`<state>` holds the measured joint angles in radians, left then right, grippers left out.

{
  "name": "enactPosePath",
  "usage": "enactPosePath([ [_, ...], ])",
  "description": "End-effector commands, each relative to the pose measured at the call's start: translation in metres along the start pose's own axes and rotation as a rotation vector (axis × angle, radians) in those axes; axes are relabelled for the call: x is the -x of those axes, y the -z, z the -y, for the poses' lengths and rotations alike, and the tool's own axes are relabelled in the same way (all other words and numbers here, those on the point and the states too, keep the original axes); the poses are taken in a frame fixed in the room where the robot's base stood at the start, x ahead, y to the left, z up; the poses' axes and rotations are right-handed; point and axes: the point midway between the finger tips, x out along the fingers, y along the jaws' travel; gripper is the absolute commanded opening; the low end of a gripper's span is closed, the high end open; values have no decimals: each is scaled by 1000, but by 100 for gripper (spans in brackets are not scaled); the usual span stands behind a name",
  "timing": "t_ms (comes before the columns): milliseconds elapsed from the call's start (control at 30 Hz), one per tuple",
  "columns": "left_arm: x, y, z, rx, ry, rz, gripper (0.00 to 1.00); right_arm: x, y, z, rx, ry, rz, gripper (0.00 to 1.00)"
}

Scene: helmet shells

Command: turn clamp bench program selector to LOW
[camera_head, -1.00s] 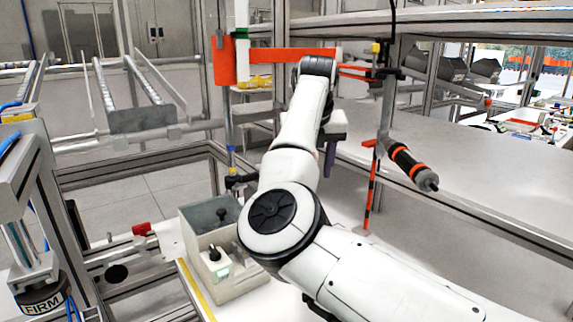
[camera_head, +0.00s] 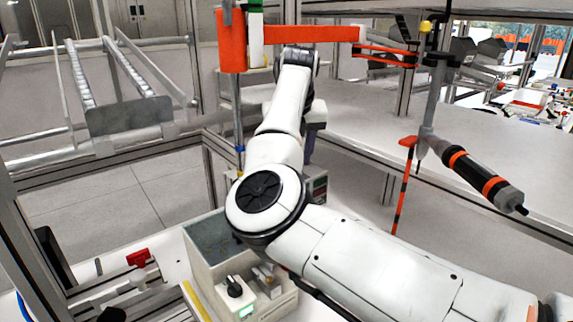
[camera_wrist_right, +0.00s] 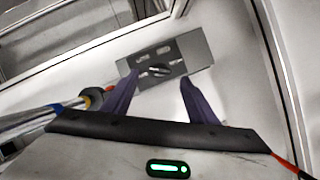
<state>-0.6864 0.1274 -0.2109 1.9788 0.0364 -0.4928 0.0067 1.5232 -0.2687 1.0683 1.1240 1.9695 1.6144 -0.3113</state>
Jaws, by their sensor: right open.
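In the right wrist view a grey panel (camera_wrist_right: 165,62) carries a dark rotary knob (camera_wrist_right: 158,70), with small light markings and slots around it. My right gripper (camera_wrist_right: 159,80) is open; its two purple fingers point at the panel, and the knob shows in the gap between them. I cannot tell how far the fingertips are from it, nor read its setting. In the head view my right forearm hides most of this gripper. A pale box (camera_head: 205,262) at the lower middle has a black knob (camera_head: 233,286) and a green-lit label. My left gripper is out of view.
An orange bracket arm (camera_head: 290,35) stands behind my forearm. A black-and-orange handled tool (camera_head: 480,180) hangs at the right. A small device with a display (camera_head: 319,188) is partly hidden behind my arm. A red part (camera_head: 139,258) sits at the lower left. White bench surface (camera_head: 450,130) lies behind.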

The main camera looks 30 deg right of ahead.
Motion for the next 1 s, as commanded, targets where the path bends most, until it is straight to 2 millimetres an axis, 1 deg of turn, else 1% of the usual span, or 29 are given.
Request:
enactPosePath([
  [33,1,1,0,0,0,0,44,-9,1,1,0,2,-4,53],
  [100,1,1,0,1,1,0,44,-20,1,1,1,2,-4,53],
  [300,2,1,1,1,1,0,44,-40,0,0,1,1,-2,53],
  [600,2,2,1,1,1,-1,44,-43,0,0,0,0,0,53],
  [633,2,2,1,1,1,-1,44,-43,0,0,0,0,0,51],
  [667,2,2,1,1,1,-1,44,-43,0,0,0,0,0,46],
  [700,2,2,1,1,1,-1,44,-43,0,0,0,0,0,40],
  [867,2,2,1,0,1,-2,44,-42,0,0,0,0,0,13],
  [1000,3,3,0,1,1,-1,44,-42,0,0,-14,6,-1,12],
])
